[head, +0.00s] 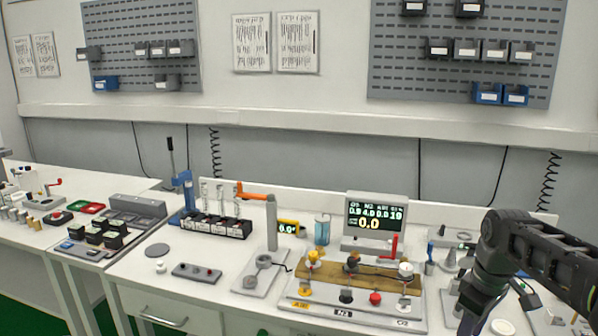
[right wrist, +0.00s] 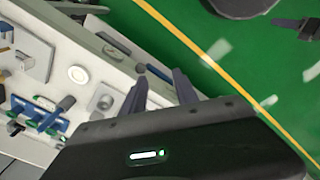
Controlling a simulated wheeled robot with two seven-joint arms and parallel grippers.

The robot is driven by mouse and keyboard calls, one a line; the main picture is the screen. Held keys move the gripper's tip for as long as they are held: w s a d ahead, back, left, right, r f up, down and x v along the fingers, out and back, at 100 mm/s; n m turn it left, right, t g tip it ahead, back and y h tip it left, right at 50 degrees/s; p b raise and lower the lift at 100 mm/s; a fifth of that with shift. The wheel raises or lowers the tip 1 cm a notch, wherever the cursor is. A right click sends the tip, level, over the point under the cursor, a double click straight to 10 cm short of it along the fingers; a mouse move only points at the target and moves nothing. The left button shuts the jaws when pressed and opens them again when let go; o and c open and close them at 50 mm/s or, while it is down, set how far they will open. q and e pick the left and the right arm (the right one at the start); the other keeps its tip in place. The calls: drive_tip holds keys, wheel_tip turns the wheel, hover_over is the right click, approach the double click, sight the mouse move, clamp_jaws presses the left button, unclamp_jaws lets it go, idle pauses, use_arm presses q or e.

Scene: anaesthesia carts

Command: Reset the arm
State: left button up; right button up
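My right arm comes in from the right edge of the head view, and my right gripper (head: 474,318) hangs down at the bottom edge, over the right part of the bench (head: 225,270). Its fingertips are cut off there. In the right wrist view the two fingers of my right gripper (right wrist: 162,92) stand apart with nothing between them, so it is open and empty. It is above the bench edge and the green floor (right wrist: 235,75). My left arm and left gripper are not in view.
A gas panel (head: 350,305) with coloured knobs stands left of my right gripper, with a display (head: 375,216) behind it. Small fittings crowd the bench around the gripper. A blue press (head: 186,190) and a vial rack (head: 215,225) stand further left. Green floor with a yellow line is open beside the bench.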

drive_tip(key=w+a+f+m+t+y, duration=0.1)
drive_tip(key=w+a+f+m+t, duration=0.2)
drive_tip(key=w+a+f, duration=0.4)
drive_tip(key=a+f+m+t+y, duration=0.1)
drive_tip(key=a+f, duration=0.3)
drive_tip(key=f, duration=0.3)
drive_tip(key=a+f+m+y, duration=0.1)
drive_tip(key=a+f, duration=0.4)
drive_tip(key=f, duration=0.2)
drive_tip(key=s+a+f+m, duration=0.3)
drive_tip(key=s+a+f, duration=0.5)
drive_tip(key=s+f, duration=0.45)
drive_tip(key=s+a+f+g, duration=0.2)
drive_tip(key=s+a+f, duration=0.1)
drive_tip(key=s, duration=0.5)
drive_tip(key=s+a+f+g+y, duration=0.1)
drive_tip(key=s+a+f+g, duration=0.1)
drive_tip(key=s, duration=0.5)
drive_tip(key=shift+s+a+f, duration=0.4)
drive_tip(key=shift+a+f, duration=0.05)
drive_tip(key=shift+f, duration=0.4)
